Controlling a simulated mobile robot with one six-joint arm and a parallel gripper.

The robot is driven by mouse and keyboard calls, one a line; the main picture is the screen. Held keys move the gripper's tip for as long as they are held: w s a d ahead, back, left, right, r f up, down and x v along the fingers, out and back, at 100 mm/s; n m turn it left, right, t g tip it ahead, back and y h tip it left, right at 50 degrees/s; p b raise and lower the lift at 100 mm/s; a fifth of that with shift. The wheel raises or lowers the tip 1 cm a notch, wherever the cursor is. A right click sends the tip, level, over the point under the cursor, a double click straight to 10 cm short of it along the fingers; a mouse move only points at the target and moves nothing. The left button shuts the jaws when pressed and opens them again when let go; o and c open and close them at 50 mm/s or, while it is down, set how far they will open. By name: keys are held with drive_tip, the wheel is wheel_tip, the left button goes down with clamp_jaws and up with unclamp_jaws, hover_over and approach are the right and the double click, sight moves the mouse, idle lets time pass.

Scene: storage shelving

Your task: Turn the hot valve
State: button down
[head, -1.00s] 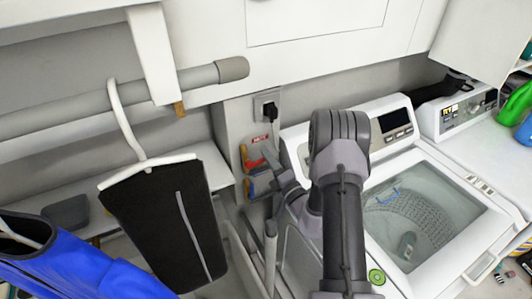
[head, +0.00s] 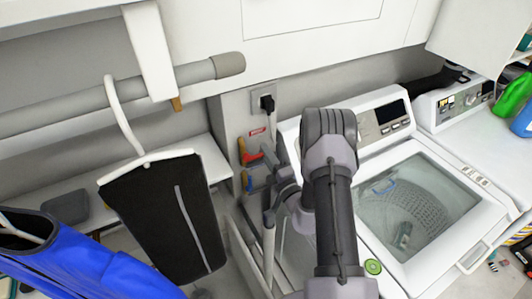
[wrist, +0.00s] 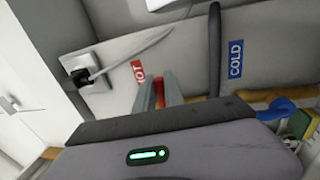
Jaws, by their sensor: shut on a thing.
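The hot valve has a red-orange handle (head: 243,150) on the wall below the outlet in the head view. In the wrist view, a small red part of the hot valve (wrist: 158,88) shows between my fingertips, beside the red HOT label (wrist: 138,72). My gripper (wrist: 159,92) is shut on that red handle, with a finger on each side. In the head view my gripper (head: 268,157) reaches the valve from the right, and my arm hides part of this area. How far the handle is turned is hard to tell.
A blue valve handle (wrist: 277,109) sits at the right, near the COLD label (wrist: 236,58). A plug is in the outlet (head: 263,101). The open washer (head: 452,256) stands right. A hanger with dark cloth (head: 165,220) hangs left.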

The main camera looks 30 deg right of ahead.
drive_tip(key=c, duration=1.4)
unclamp_jaws()
drive_tip(key=shift+c, duration=0.2)
drive_tip(key=s+f+b, duration=0.3)
drive_tip(key=s, duration=1.4)
drive_tip(key=shift+f, duration=0.2)
drive_tip(key=shift+s+a, duration=0.1)
